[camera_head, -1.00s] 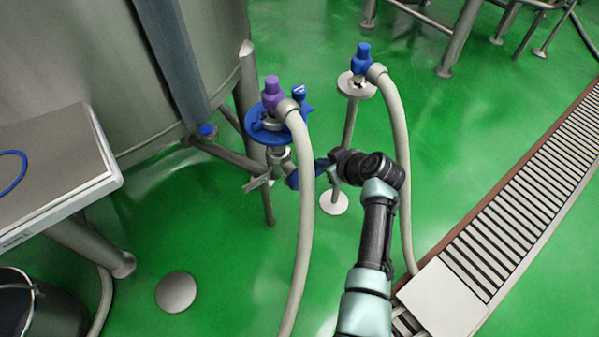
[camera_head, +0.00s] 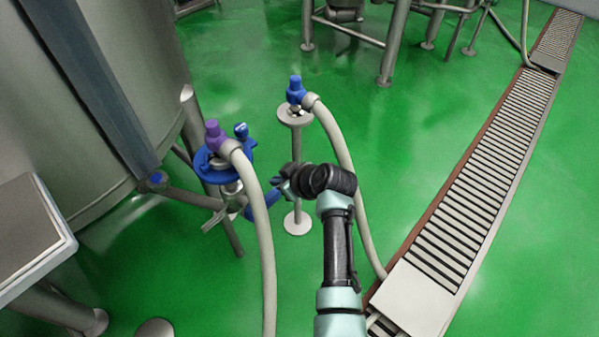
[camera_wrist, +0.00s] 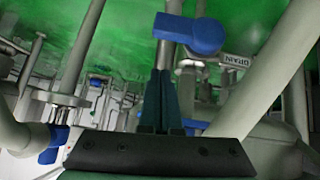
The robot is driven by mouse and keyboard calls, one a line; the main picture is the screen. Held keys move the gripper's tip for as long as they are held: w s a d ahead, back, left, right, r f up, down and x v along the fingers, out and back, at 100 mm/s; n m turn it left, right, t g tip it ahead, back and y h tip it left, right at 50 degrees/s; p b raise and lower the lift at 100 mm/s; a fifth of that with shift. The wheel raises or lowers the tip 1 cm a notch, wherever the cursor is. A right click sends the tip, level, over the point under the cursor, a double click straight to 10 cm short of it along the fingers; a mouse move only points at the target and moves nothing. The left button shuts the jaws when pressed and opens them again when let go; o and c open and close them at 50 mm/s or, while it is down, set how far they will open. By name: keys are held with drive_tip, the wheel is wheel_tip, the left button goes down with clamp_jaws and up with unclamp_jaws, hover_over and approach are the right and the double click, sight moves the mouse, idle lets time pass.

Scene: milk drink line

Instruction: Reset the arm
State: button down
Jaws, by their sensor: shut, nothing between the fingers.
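My gripper (camera_head: 282,184) is at the end of my dark arm, close to the hoses and the outlet pipe of the steel tank. It shows in the wrist view (camera_wrist: 161,98) with its two dark fingers together and nothing between them. In the head view, a blue fitting (camera_head: 262,200) under the valve lies left of the gripper. My forearm hides part of the right hose, and the fingers are too small there to make out.
A hose with a purple coupling (camera_head: 214,136) rises at the blue plate by the tank (camera_head: 100,100). Another hose has a blue coupling (camera_head: 296,91) on a post stand (camera_head: 294,118). A floor grating (camera_head: 470,210) runs along the right. Green floor is open beyond the stand.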

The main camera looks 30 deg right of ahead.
drive_tip(key=p+v, duration=0.2)
drive_tip(key=v, duration=0.6)
drive_tip(key=shift+d, duration=0.2)
drive_tip(key=w+a+r+t+h, duration=0.15)
drive_tip(key=w+r, duration=0.25)
drive_tip(key=r, duration=0.5)
drive_tip(key=w+a+r+t+h, duration=0.1)
drive_tip(key=w+a+r+t, duration=0.15)
drive_tip(key=r, duration=0.65)
drive_tip(key=a+r+m+t, duration=0.1)
drive_tip(key=a+r+t, duration=0.2)
drive_tip(key=r, duration=0.6)
drive_tip(key=a+r+m+t, duration=0.1)
drive_tip(key=a+r+t, duration=0.1)
drive_tip(key=r, duration=0.7)
drive_tip(key=s+a+r+m+t, duration=0.1)
drive_tip(key=s+a+r+t, duration=0.4)
drive_tip(key=s+r, duration=0.55)
drive_tip(key=s+a+r+m+t, duration=0.1)
drive_tip(key=s+a+r+t, duration=0.45)
drive_tip(key=r, duration=0.85)
wheel_tip(320, 180, up, 29)
drive_tip(key=s+g+p, duration=0.1)
drive_tip(key=s+p, duration=0.1)
drive_tip(key=p, duration=2.7)
drive_tip(key=shift+s+a+r, duration=0.2)
drive_tip(key=shift+s+a, duration=0.05)
drive_tip(key=shift+a, duration=0.15)
